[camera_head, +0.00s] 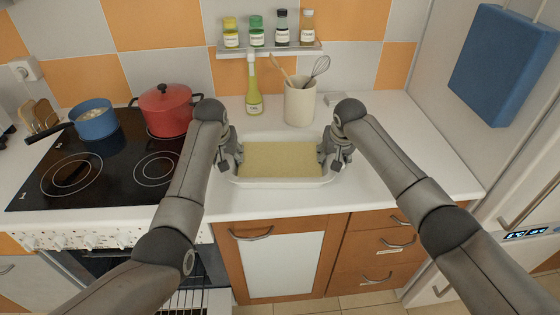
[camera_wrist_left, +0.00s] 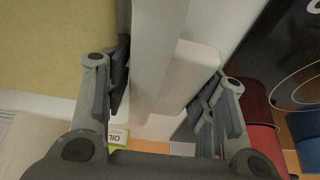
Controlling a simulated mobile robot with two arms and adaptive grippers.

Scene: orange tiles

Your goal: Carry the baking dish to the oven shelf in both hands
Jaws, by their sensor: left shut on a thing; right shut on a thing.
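The white baking dish (camera_head: 280,183), filled with something pale yellow, is level at the counter's front middle. I cannot tell whether it rests on the counter or hangs just above it. My left gripper (camera_head: 231,163) is shut on its left end; in the left wrist view the fingers (camera_wrist_left: 163,92) close around the white end handle (camera_wrist_left: 193,68) beside the dish wall. My right gripper (camera_head: 331,158) is shut on the right end. The oven under the hob shows at lower left, with a wire oven shelf (camera_head: 190,302) partly visible, largely hidden by my left arm.
On the black hob (camera_head: 75,180) stand a red pot (camera_head: 166,112) and a blue saucepan (camera_head: 95,122). An oil bottle (camera_head: 253,92) and a utensil crock (camera_head: 299,103) stand close behind the dish. The counter to the right is clear. A fridge (camera_head: 530,215) stands at far right.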

